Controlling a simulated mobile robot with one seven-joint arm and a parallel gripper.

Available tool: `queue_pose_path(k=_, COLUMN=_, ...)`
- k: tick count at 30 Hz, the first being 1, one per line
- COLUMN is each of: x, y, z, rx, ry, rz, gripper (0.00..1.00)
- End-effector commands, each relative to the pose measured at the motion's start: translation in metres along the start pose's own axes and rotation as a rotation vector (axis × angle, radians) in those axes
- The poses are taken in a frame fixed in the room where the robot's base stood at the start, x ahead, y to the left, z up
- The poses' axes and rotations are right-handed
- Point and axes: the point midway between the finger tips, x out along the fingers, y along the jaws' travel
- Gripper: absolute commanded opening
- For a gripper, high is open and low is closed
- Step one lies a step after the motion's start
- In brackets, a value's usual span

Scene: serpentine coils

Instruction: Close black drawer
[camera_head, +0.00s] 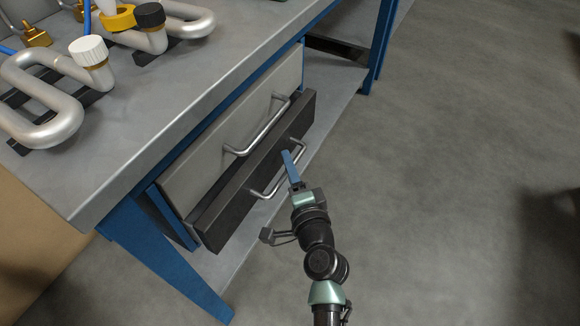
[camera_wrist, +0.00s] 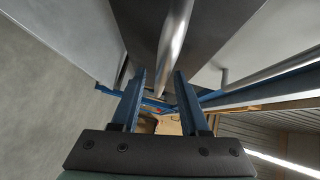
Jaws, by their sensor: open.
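The black drawer (camera_head: 228,207) sits under a grey drawer in the workbench, and its dark front stands out a little past the grey one. Its silver bar handle (camera_head: 264,194) runs along the front. My gripper (camera_head: 289,160) is at the far part of this handle, its blue fingers pointing at the drawer front. In the wrist view the gripper (camera_wrist: 160,80) is open, with the handle bar (camera_wrist: 174,45) appearing between the two fingers and the dark drawer front (camera_wrist: 140,25) behind it. Whether the fingers touch the handle or drawer front cannot be told.
The grey drawer (camera_head: 205,165) with its own handle (camera_head: 258,135) is above and looks shut. The bench top (camera_head: 190,85) holds bent metal pipes (camera_head: 45,95) with caps. A blue leg (camera_head: 160,255) stands at the near corner. The floor (camera_head: 450,180) to the right is clear.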

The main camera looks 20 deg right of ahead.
Motion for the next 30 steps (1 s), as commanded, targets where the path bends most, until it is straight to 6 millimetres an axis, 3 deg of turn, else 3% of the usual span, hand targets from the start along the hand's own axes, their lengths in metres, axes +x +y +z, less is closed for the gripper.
queue_pose_path(k=1, x=-0.0001, y=0.0001, z=0.0, rx=0.0, ry=0.0, rz=0.0, gripper=0.41)
queue_pose_path(k=8, x=-0.0003, y=0.0001, z=0.0, rx=0.0, ry=0.0, rz=0.0, gripper=0.0)
queue_pose_path(k=30, x=-0.0005, y=0.0002, z=0.0, rx=0.001, ry=0.0, rz=0.0, gripper=0.0)
